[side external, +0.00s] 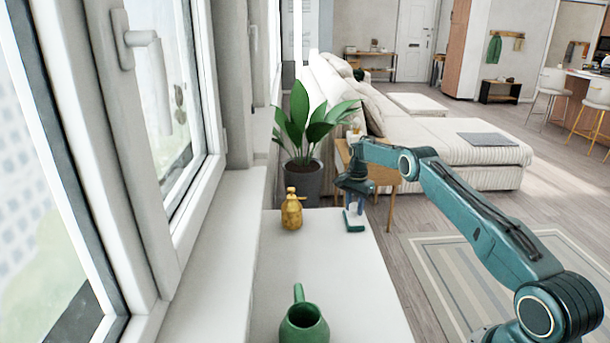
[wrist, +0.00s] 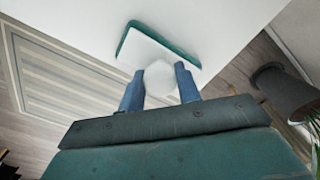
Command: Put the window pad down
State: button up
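The window pad (wrist: 150,47) is a flat, white, rounded rectangle with a teal edge and a white knob-like grip. In the side view the pad (side external: 354,223) is low at the far right corner of the white counter, close to its surface; I cannot tell for sure whether it touches. My gripper (side external: 354,200) points down over it. In the wrist view the blue fingers of my gripper (wrist: 160,85) stand on either side of the white grip and appear to press on it. The lower part of the grip is hidden.
The white counter (side external: 325,270) is clear in its middle. A yellow spray bottle (side external: 291,210) stands left of the pad. A green watering can (side external: 303,324) stands at the near end. A potted plant (side external: 303,180) is beyond the far edge, and the window (side external: 150,110) runs along the left.

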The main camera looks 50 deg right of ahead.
aim_at(355, 204)
jog(key=o, duration=0.4)
jog(key=shift+r, duration=0.15)
notch_tip(355, 204, up, 12)
jog(key=shift+r, duration=0.1)
dwell(0.5)
dwell(0.5)
